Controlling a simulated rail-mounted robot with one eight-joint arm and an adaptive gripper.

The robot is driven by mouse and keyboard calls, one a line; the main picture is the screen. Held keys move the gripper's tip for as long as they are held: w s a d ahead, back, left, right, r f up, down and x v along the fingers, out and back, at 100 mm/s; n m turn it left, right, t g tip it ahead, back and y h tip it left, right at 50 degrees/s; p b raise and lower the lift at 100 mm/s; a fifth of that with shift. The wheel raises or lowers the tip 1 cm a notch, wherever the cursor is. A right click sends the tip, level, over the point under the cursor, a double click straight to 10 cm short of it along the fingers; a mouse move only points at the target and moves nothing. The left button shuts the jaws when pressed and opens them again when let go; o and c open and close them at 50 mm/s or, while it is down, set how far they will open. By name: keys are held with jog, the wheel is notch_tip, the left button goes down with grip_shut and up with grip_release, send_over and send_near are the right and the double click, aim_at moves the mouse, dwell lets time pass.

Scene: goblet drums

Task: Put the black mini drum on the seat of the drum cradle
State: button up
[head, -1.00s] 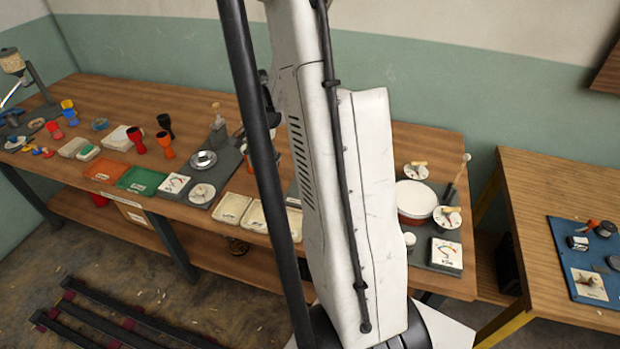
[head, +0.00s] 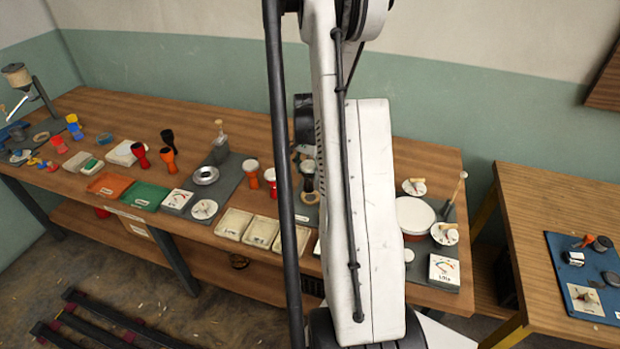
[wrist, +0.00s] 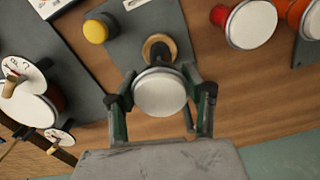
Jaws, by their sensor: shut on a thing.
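My gripper (wrist: 161,100) has a finger on each side of a small drum and is shut on it. The wrist view looks down on the round white head (wrist: 160,92) of this mini drum. A round wooden ring with a dark middle, which looks like the seat of the drum cradle (wrist: 148,46), shows just above the drum in the wrist view. The drum's edge comes close to the ring, and contact cannot be told. In the head view my arm hides most of this area.
A yellow-topped knob (wrist: 96,30) is on the grey board. Dials and a white-topped red drum (head: 416,216) stand farther right on the bench. Labelled trays (head: 233,222) line the front edge.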

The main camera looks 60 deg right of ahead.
aim_at(310, 180)
jog(key=shift+s+d+f, duration=0.1)
jog(key=shift+d+f, duration=0.15)
jog(key=shift+d, duration=0.15)
jog(key=shift+f+p, duration=0.5)
jog(key=shift+f, duration=1.5)
jog(key=shift+f, duration=0.2)
jog(key=o, duration=1.2)
jog(key=shift+r, duration=0.1)
